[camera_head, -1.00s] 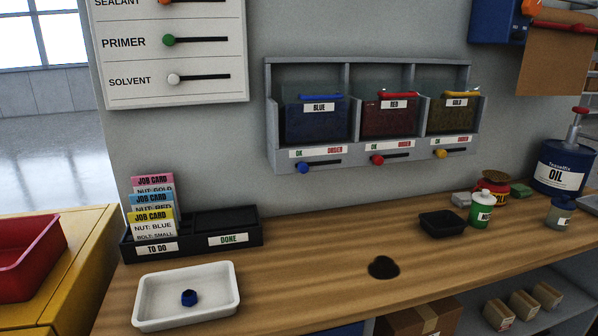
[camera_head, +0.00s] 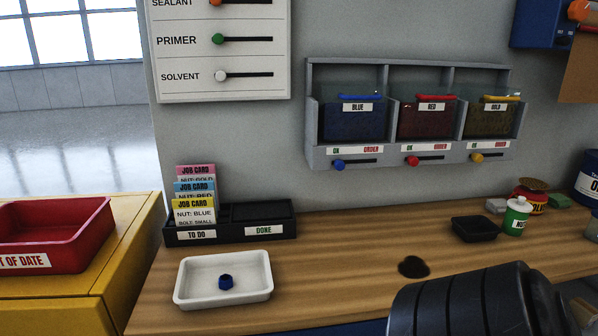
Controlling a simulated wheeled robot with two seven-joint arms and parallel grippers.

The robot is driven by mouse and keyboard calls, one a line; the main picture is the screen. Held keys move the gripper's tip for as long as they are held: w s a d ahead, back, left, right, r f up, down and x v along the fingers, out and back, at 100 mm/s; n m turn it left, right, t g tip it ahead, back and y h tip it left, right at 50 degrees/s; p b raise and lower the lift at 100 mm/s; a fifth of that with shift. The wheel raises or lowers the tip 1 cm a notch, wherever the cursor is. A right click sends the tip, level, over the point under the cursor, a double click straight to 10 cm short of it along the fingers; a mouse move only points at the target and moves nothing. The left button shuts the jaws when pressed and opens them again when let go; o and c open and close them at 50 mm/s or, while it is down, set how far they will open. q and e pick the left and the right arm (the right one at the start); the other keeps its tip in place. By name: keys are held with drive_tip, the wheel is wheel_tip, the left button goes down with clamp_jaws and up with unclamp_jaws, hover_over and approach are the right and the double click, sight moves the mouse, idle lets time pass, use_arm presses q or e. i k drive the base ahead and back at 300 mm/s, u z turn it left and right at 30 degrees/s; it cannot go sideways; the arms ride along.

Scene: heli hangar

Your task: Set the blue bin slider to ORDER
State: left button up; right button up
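The blue bin (camera_head: 354,121) hangs in the left compartment of a grey wall rack (camera_head: 312,142). Below it, the blue slider knob (camera_head: 338,164) sits at the left end of its dark slot, under the green OK mark. The red ORDER mark (camera_head: 371,150) is at the right end of that slot. The red slider knob (camera_head: 412,160) and yellow slider knob (camera_head: 476,157) also sit at the left of their slots. A dark part of my arm shows at the bottom right, in front of the bench. Neither gripper's fingers show.
On the wooden bench (camera_head: 330,250) stand a white tray (camera_head: 190,296) with a blue nut (camera_head: 226,282), a job card holder (camera_head: 285,232), a small black tray (camera_head: 474,229) and a green-white bottle (camera_head: 516,216). A red bin (camera_head: 60,235) stands left.

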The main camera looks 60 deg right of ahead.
sight(339, 164)
drive_tip(key=k, duration=0.6)
drive_tip(key=z, duration=0.95)
